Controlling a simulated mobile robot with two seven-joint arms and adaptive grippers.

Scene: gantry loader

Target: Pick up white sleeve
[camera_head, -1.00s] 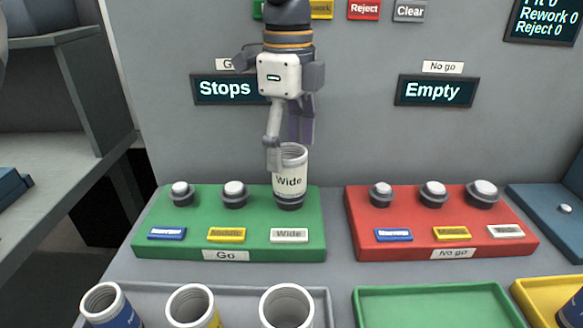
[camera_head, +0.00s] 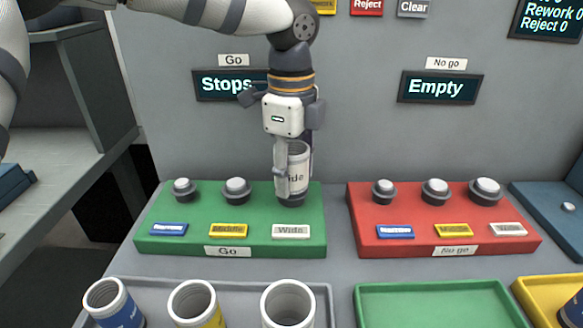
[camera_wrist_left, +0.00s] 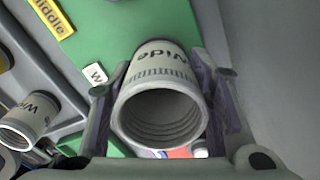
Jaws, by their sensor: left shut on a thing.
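A white sleeve marked "Wide" (camera_head: 299,172) stands upright at the rightmost post of the green Go block (camera_head: 170,245). My left gripper (camera_head: 293,180) comes down from above and is shut on this sleeve, one finger on each side. In the left wrist view the sleeve's open, ribbed mouth (camera_wrist_left: 160,117) sits between the two fingers (camera_wrist_left: 163,105). A second white sleeve (camera_head: 287,304) stands in the grey tray at the front, apart from the gripper. It also shows in the left wrist view (camera_wrist_left: 30,120). My right gripper is not in view.
A blue sleeve (camera_head: 113,304) and a yellow-labelled sleeve (camera_head: 195,305) stand in the grey tray (camera_head: 240,290). The red No go block (camera_head: 440,240) has bare posts. The green tray (camera_head: 435,305) is empty. A panel with displays (camera_head: 438,88) rises behind.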

